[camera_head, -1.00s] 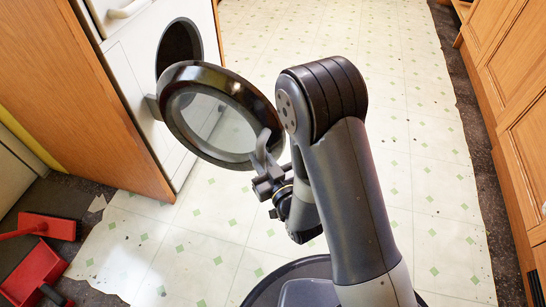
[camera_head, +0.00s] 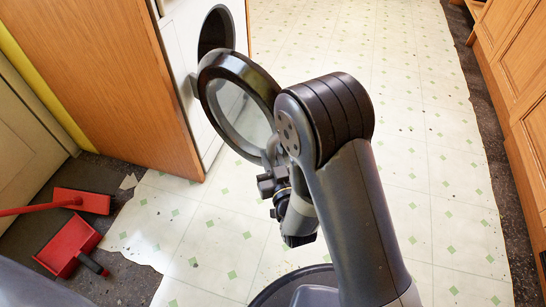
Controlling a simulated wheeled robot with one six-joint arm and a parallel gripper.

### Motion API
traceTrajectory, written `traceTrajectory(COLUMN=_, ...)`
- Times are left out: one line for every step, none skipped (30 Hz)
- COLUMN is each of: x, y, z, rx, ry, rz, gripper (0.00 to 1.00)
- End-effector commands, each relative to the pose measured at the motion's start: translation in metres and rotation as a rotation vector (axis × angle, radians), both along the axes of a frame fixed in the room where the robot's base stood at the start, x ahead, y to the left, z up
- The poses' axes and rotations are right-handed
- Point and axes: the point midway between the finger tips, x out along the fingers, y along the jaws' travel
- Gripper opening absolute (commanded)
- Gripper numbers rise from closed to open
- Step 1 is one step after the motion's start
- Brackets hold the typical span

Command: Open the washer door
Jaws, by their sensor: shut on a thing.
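The white washer (camera_head: 183,40) stands at the left behind a wooden side panel. Its round door (camera_head: 215,112), a dark ring with a clear glass middle, stands open, swung out from the front. The dark round opening (camera_head: 213,32) of the drum shows behind it. My gripper (camera_head: 271,157) is at the door's right edge, at the handle, and is shut on it. My own arm partly hides the gripper and the door's right rim, so the fingertips are hard to see.
A red brush (camera_head: 82,200) and a red dustpan (camera_head: 68,248) lie on the dark floor at the lower left. Wooden cabinets (camera_head: 510,70) line the right side. The worn vinyl floor (camera_head: 420,150) between is clear.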

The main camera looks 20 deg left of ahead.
Motion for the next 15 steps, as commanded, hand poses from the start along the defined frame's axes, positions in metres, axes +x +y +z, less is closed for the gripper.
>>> traceTrajectory(x=0.0001, y=0.0018, z=0.0016, rx=0.003, ry=-0.004, rz=0.004, gripper=0.00)
traceTrajectory(x=0.0001, y=0.0018, z=0.0016, rx=0.003, ry=-0.004, rz=0.004, gripper=0.00)
traceTrajectory(x=0.0000, y=0.0018, z=0.0016, rx=0.003, ry=-0.004, rz=0.004, gripper=0.00)
traceTrajectory(x=0.0001, y=0.0017, z=0.0016, rx=0.003, ry=-0.004, rz=0.004, gripper=0.00)
traceTrajectory(x=0.0001, y=0.0017, z=0.0017, rx=0.004, ry=-0.005, rz=0.004, gripper=0.00)
traceTrajectory(x=0.0001, y=0.0016, z=0.0017, rx=0.004, ry=-0.005, rz=0.004, gripper=0.00)
traceTrajectory(x=0.0001, y=0.0016, z=0.0017, rx=0.004, ry=-0.005, rz=0.004, gripper=0.22)
traceTrajectory(x=0.0002, y=0.0015, z=0.0016, rx=0.003, ry=-0.004, rz=0.003, gripper=0.25)
traceTrajectory(x=0.0001, y=0.0013, z=0.0015, rx=0.003, ry=-0.004, rz=0.003, gripper=0.28)
traceTrajectory(x=0.0001, y=0.0011, z=0.0014, rx=0.003, ry=-0.004, rz=0.003, gripper=0.30)
traceTrajectory(x=0.0002, y=0.0010, z=0.0013, rx=0.002, ry=-0.003, rz=0.002, gripper=0.31)
traceTrajectory(x=0.0001, y=0.0008, z=0.0011, rx=0.002, ry=-0.003, rz=0.002, gripper=0.31)
traceTrajectory(x=0.0002, y=0.0008, z=0.0010, rx=0.002, ry=-0.002, rz=0.002, gripper=0.31)
traceTrajectory(x=0.0001, y=0.0006, z=0.0009, rx=0.002, ry=-0.002, rz=0.001, gripper=0.31)
traceTrajectory(x=0.0002, y=0.0004, z=0.0008, rx=0.002, ry=-0.002, rz=0.001, gripper=0.31)
